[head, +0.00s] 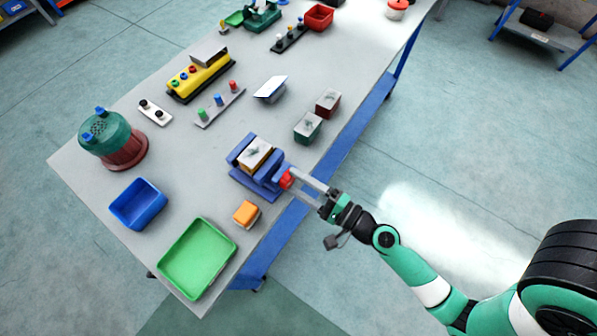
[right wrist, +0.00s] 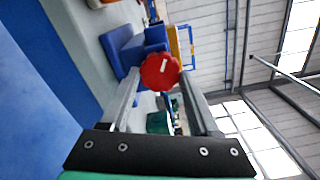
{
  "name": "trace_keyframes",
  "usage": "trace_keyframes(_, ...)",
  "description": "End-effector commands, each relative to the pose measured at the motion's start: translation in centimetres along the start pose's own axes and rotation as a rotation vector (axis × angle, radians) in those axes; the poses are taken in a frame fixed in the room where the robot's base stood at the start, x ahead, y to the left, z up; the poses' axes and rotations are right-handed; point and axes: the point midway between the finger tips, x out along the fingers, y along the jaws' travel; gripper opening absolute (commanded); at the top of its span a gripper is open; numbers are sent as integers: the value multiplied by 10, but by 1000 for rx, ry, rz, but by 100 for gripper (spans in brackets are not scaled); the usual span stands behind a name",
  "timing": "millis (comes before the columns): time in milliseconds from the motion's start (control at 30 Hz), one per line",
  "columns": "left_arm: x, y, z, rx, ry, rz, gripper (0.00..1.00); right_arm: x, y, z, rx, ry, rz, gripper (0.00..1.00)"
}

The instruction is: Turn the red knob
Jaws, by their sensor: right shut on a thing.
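The red knob (head: 286,179) sits on the right side of a blue vise-like block (head: 268,184) near the table's right edge. In the right wrist view the knob (right wrist: 160,71) is round with a scalloped rim and a white line mark, slightly tilted from upright in that picture. My right gripper (head: 292,181) has its two fingers on either side of the knob and is shut on it. In the right wrist view the fingers (right wrist: 160,82) reach up to the knob's rim from both sides. My left gripper is not in view.
A tan block (head: 256,155) sits in the vise. An orange-topped block (head: 246,213), a green tray (head: 199,258) and a blue bin (head: 138,204) lie nearby. Green (head: 308,127) and red (head: 328,103) blocks stand above right.

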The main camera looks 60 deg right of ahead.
Motion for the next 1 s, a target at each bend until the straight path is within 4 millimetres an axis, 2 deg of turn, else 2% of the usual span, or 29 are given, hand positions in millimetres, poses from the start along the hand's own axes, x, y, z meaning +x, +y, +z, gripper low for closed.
trace_keyframes(367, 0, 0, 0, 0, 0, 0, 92, 0, 0, 0, 5, 0, -1, 7)
trace_keyframes(400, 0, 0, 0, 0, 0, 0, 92, 0, 0, 0, 5, 0, -1, 66)
trace_keyframes(533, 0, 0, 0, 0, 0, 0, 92, 0, 0, 0, 4, 0, 0, 89)
trace_keyframes(567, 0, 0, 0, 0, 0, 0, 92, 0, 0, 0, 4, 0, 0, 92)
trace_keyframes(867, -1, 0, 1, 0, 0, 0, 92, -1, 1, 0, 4, -2, 1, 92)
trace_keyframes(1000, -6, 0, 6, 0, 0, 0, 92, -12, 6, 6, 4, -21, 9, 92)
